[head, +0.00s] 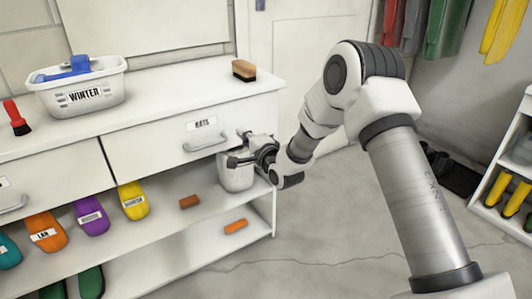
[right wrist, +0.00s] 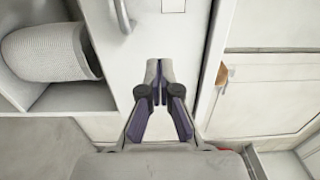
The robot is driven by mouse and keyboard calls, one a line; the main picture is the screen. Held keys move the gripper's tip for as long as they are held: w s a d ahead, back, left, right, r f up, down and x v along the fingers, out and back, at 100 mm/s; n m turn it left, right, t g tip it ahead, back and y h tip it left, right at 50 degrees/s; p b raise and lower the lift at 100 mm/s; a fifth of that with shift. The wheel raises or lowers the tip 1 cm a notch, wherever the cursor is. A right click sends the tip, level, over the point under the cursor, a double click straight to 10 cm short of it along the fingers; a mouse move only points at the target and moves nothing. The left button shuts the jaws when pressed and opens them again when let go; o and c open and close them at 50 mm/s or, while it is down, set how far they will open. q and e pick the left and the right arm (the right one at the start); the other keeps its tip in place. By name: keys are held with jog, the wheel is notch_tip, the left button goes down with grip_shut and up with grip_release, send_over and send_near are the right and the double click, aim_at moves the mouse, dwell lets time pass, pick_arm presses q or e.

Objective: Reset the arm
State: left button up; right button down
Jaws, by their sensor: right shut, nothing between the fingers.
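My right arm reaches in from the right of the head view. Its gripper (head: 242,147) is in front of the cabinet, near the handle (head: 206,141) of the drawer labelled "HATS" (head: 196,155). In the right wrist view the gripper's two fingers (right wrist: 158,75) are together with nothing between them. They point at the white drawer front (right wrist: 185,60); I cannot tell whether they touch it. My left gripper is not in view.
A pale bin (head: 236,174) stands on the open shelf (head: 172,222) just below my right gripper. A basket labelled "WINTER" (head: 110,92) and a brush (head: 244,70) are on the cabinet top. Coloured slippers line the shelf. The floor (head: 320,220) right of the cabinet is clear.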

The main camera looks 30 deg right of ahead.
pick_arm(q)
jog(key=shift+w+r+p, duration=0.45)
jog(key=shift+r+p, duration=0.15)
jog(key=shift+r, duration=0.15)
pick_arm(e)
jog(key=s+f, duration=0.1)
jog(key=s, duration=0.6)
jog(key=shift+d, duration=0.15)
